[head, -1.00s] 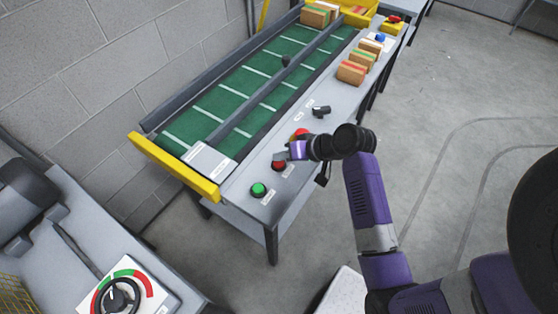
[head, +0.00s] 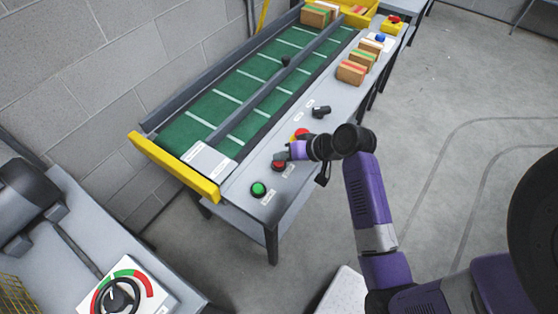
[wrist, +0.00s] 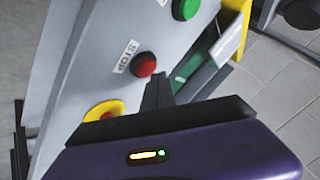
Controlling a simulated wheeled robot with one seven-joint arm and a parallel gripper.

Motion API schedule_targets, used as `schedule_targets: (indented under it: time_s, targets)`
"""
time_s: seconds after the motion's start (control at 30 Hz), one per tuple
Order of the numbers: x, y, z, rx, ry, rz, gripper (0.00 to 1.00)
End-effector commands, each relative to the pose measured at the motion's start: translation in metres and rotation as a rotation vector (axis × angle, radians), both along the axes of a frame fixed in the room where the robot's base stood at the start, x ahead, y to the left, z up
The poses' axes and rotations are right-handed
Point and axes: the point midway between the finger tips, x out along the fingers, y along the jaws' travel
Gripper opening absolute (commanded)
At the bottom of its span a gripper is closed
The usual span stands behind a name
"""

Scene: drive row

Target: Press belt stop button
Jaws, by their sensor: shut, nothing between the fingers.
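The red stop button (head: 278,166) is on the grey control strip along the belt's near side. In the wrist view the red button (wrist: 144,65) has a label reading STOP beside it. My gripper (head: 283,156) is shut and empty, with its tip at the red button's far edge in the head view. In the wrist view the shut fingers of my gripper (wrist: 158,88) point up just beside the button. I cannot tell whether they touch it. The green belt (head: 215,105) carries white stripes.
A green button (head: 258,189) is nearer the strip's end. A red knob on a yellow base (head: 301,134) and a black switch (head: 321,111) are farther along. Cartons (head: 352,72) stand beyond them. A yellow end guard (head: 173,168) closes the belt's near end.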

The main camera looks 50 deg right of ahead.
Motion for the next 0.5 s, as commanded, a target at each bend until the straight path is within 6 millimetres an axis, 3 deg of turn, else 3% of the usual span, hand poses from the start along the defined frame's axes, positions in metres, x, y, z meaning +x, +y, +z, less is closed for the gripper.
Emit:
schedule_targets:
  time_s: [0.5]
  targets:
    - [-0.0003, 0.0005, -0.0090, 0.001, 0.002, 0.001, 0.00]
